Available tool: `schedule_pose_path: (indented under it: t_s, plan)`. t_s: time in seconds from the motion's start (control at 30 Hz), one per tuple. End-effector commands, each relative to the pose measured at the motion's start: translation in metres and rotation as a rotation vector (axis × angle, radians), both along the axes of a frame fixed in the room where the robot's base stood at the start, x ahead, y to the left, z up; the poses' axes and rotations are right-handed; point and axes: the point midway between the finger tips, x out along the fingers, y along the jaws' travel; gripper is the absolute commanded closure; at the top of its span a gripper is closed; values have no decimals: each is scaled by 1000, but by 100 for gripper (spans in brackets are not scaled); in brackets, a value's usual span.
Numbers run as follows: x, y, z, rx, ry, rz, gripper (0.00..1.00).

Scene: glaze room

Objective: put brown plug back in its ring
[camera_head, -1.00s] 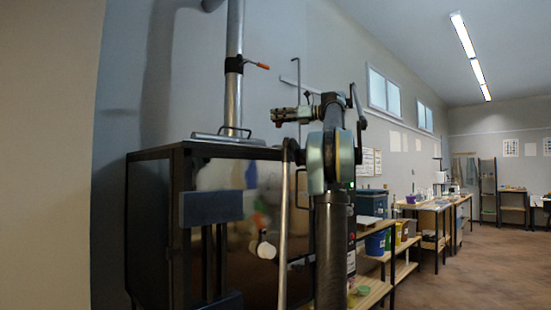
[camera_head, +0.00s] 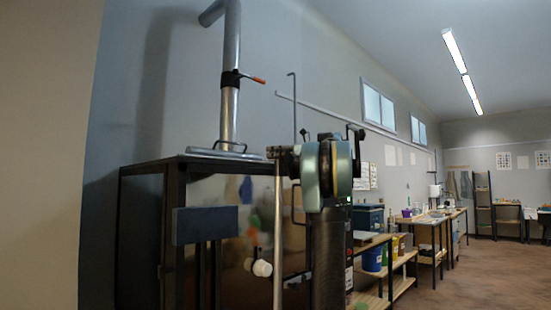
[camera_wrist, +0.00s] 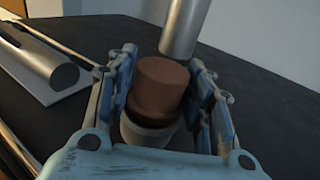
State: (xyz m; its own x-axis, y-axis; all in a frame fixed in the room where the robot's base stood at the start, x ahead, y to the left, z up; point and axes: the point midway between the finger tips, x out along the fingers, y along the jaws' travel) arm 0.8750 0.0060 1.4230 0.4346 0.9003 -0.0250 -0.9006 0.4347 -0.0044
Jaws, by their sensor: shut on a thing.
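The brown plug (camera_wrist: 160,88) stands between my gripper's blue-padded fingers in the wrist view. My gripper (camera_wrist: 165,95) is shut on it. A pale grey ring (camera_wrist: 148,133) shows just below the plug, nearest the palm. The plug's lower end overlaps the ring in the picture; I cannot tell whether it sits in the ring or only above it. In the head view my gripper (camera_head: 272,152) is small and dark at the right end of the kiln's top; the plug and ring cannot be made out there.
A metal pipe end (camera_wrist: 184,32) hangs close behind the plug. In the head view the flue pipe (camera_head: 229,110) with an orange-handled clamp rises above the kiln. Shelves (camera_head: 385,285) stand at right.

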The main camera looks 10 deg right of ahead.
Motion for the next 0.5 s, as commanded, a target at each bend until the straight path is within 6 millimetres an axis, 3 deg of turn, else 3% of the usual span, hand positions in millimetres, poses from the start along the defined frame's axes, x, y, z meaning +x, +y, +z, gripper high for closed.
schedule_pose_path:
  t_s: [0.47, 0.5]
  plan:
    - [0, 0, -6, 0, 0, 0, 82]
    - [0, -1, -6, 0, 0, -1, 46]
